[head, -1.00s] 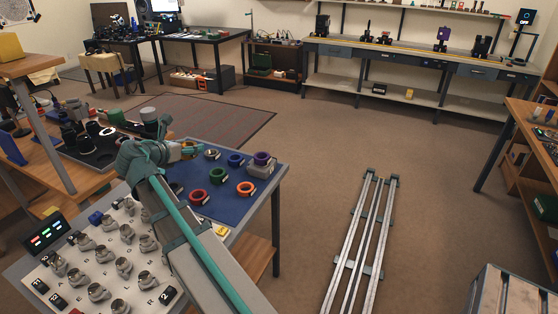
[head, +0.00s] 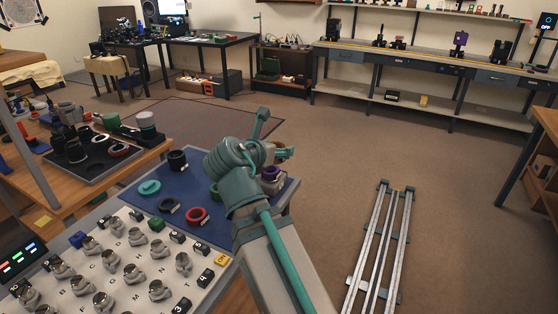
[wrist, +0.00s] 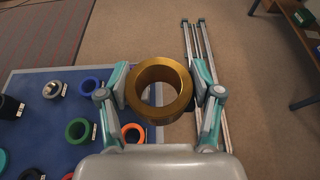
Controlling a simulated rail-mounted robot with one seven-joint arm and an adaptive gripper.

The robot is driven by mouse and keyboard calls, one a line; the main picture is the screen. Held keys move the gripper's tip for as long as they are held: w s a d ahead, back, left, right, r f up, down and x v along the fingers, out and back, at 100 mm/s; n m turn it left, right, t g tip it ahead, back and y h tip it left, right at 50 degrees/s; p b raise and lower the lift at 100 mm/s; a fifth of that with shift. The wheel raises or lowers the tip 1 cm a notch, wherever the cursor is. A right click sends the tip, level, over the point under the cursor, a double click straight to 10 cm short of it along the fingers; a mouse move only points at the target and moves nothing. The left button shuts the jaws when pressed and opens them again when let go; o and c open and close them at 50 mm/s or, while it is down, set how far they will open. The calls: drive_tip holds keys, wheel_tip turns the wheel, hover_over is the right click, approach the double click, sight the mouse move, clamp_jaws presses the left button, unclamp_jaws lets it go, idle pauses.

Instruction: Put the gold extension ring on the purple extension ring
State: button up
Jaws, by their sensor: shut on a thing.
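The gold extension ring (wrist: 159,88) is held between the two fingers of my gripper (wrist: 160,86) in the wrist view, with its opening facing the camera. In the head view my gripper (head: 284,152) is at the right end of the blue mat (head: 228,231), above table height. The purple extension ring (head: 271,173) sits on a grey block there, just below and slightly left of the gripper, apart from it. My arm hides part of the mat. The purple ring cannot be made out in the wrist view.
A blue ring (wrist: 91,86), a green ring (wrist: 77,130) and an orange ring (wrist: 132,132) lie on the mat. A red ring (head: 197,215) and a teal part (head: 150,187) lie left of my arm. Floor rails (head: 380,245) run right of the table.

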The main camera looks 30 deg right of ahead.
drive_tip(key=shift+w+d+p, duration=0.25)
drive_tip(key=shift+w+p, duration=0.45)
drive_tip(key=shift+p, duration=0.35)
drive_tip(key=w+p, duration=0.1)
drive_tip(key=p, duration=0.2)
drive_tip(key=w+d+f+p, duration=0.1)
drive_tip(key=p, duration=0.3)
drive_tip(key=w+p, duration=0.2)
drive_tip(key=p, duration=0.1)
drive_tip(key=shift+d+f+p, duration=0.3)
drive_tip(key=shift+d+f, duration=0.05)
drive_tip(key=shift+f, duration=0.05)
hover_over(272, 168)
wheel_tip(272, 168, down, 8)
drive_tip(key=shift+a+r, duration=0.15)
drive_tip(key=shift+f, duration=1.55)
drive_tip(key=shift+f, duration=0.15)
drive_tip(key=o, duration=1.2)
